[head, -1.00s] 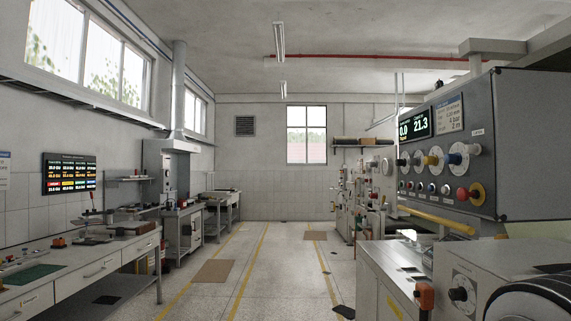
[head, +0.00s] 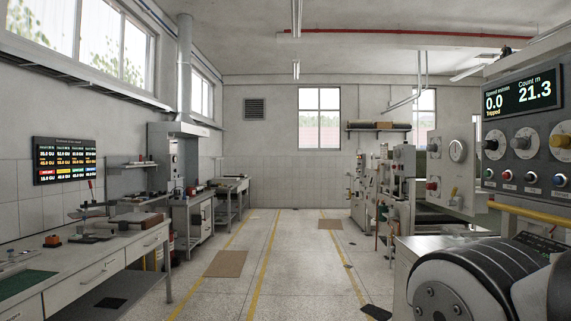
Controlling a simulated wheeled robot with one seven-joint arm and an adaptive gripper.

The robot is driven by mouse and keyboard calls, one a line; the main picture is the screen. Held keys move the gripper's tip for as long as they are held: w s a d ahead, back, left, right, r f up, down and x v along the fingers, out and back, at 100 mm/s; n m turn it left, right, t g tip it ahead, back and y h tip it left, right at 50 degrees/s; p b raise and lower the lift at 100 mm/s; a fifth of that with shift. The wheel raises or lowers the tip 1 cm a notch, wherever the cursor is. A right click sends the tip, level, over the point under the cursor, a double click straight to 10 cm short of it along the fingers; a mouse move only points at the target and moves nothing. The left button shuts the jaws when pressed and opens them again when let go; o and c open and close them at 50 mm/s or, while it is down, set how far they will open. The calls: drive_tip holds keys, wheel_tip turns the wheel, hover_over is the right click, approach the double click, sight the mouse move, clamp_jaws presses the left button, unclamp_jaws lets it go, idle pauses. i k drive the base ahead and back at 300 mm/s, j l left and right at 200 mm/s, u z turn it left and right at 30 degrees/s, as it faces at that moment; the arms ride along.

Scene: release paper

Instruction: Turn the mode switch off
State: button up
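A dark grey control panel (head: 507,125) stands at the right edge, cut off by the frame. Its screen (head: 523,97) reads 0.0, 21.3 and "Tripped". My gripper is not in view.
A yellow rail (head: 530,215) runs below the panel. A rounded grey and black body, apparently my arm, fills the bottom right. Machines (head: 400,180) line the right side. Workbenches (head: 120,255) line the left. The marked floor aisle (head: 295,265) between them is clear.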

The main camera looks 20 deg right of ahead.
sight(523, 144)
drive_tip(key=i, duration=2.05)
drive_tip(key=i+z, duration=0.25)
drive_tip(key=z, duration=0.2)
drive_tip(key=i+j+z, duration=0.1)
drive_tip(key=z, duration=0.3)
drive_tip(key=i+j+z, duration=0.2)
drive_tip(key=z, duration=0.25)
drive_tip(key=i+j, duration=0.05)
drive_tip(key=i, duration=0.05)
